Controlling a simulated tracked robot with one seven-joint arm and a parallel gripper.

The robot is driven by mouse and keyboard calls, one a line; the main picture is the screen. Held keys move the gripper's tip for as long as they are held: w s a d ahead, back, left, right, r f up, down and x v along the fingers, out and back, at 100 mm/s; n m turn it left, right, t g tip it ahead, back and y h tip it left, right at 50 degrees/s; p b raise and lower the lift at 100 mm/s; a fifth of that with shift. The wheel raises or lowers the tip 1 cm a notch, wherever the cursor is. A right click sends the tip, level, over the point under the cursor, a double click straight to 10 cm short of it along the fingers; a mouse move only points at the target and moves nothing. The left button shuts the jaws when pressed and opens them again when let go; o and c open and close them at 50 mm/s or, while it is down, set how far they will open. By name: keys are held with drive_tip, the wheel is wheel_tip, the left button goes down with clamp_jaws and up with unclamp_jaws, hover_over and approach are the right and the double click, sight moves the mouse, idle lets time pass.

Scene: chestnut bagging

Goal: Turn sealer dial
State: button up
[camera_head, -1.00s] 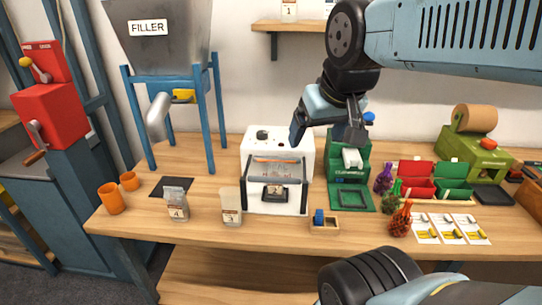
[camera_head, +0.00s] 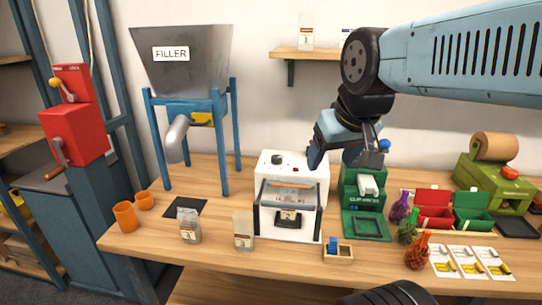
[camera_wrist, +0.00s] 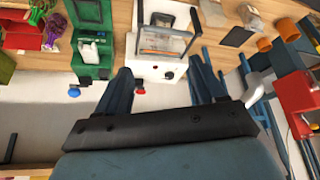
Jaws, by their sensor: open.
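The white sealer (camera_head: 262,205) stands on the table with a clear-fronted chamber and a label inside. Its round black dial (camera_head: 277,160) is on the top rear left in the head view. In the wrist view the sealer (camera_wrist: 150,72) lies beyond my fingers, with the dial (camera_wrist: 168,75) between them in the picture. My gripper (camera_head: 336,158) is open and empty, up behind the sealer's right rear corner. It also shows in the wrist view (camera_wrist: 160,73), and I see no contact with the dial. A red knob (camera_wrist: 139,88) appears close to one finger.
A green machine (camera_head: 362,207) with a blue knob stands right of the sealer. The blue-legged filler (camera_head: 181,65) stands left. Clear bags (camera_head: 243,232), orange cups (camera_head: 125,216) and a small wooden tray (camera_head: 338,258) are on the table (camera_head: 285,262).

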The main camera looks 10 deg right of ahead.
drive_tip(key=w+r+n+g, duration=0.1)
drive_tip(key=w+r+n, duration=0.2)
drive_tip(key=w, duration=0.6)
drive_tip(key=n+g, duration=0.5)
drive_tip(key=n, duration=0.4)
hover_over(277, 156)
wheel_tip(277, 156, down, 9)
drive_tip(key=f, duration=1.3)
drive_tip(key=shift+s+a+f, duration=0.15)
drive_tip(key=shift+s+f, duration=0.05)
drive_tip(key=shift+f, duration=0.05)
drive_tip(key=c, duration=1.1)
